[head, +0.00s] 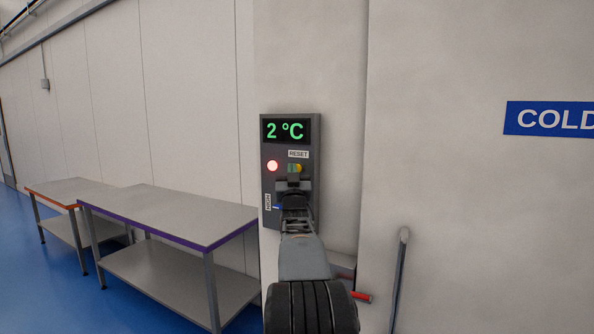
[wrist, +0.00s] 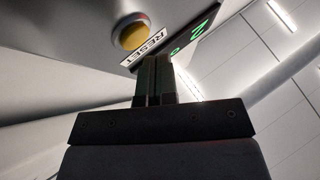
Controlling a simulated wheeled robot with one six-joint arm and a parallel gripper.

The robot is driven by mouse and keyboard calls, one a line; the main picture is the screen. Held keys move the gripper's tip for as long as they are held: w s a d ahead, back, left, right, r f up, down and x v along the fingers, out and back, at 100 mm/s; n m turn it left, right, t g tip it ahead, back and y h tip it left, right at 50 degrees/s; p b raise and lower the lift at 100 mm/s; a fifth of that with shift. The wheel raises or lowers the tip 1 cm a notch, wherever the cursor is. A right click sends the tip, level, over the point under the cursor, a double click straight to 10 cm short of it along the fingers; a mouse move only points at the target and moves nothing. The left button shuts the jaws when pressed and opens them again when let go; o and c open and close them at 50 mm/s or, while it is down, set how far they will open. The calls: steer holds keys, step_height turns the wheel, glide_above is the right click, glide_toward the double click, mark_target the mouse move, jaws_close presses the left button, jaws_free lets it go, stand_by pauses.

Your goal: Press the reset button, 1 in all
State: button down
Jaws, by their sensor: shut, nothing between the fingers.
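The control panel (head: 267,213) is a dark grey box on the wall. Its display (head: 285,130) reads 2 °C in green. The reset button is a yellow round knob under the RESET label (head: 298,154); in the wrist view the yellow reset button (wrist: 132,34) shows beside that label. My gripper (head: 294,170) is shut and empty, in front of the panel, and hides part of the button in the head view. In the wrist view the closed fingers (wrist: 155,62) point toward the panel, below and right of the button. I cannot tell whether they touch the panel.
A red lamp (head: 272,166) glows left of the button. A HIGH label (head: 268,201) sits lower on the panel. Two tables, one purple-edged (head: 170,213) and one orange-edged (head: 75,190), stand at left.

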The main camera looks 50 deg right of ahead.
steer(key=shift+d, duration=0.15)
stand_by(0.5)
steer(key=shift+w+d, duration=0.1)
steer(key=shift+d, duration=0.2)
steer(key=shift+w+d, duration=0.1)
steer(key=shift+d, duration=0.3)
stand_by(0.8)
steer(key=shift+a+b, duration=0.1)
steer(key=shift+b, duration=0.25)
steer(key=shift+a+b, duration=0.75)
steer(key=shift+b, duration=0.05)
steer(key=shift+s, duration=0.2)
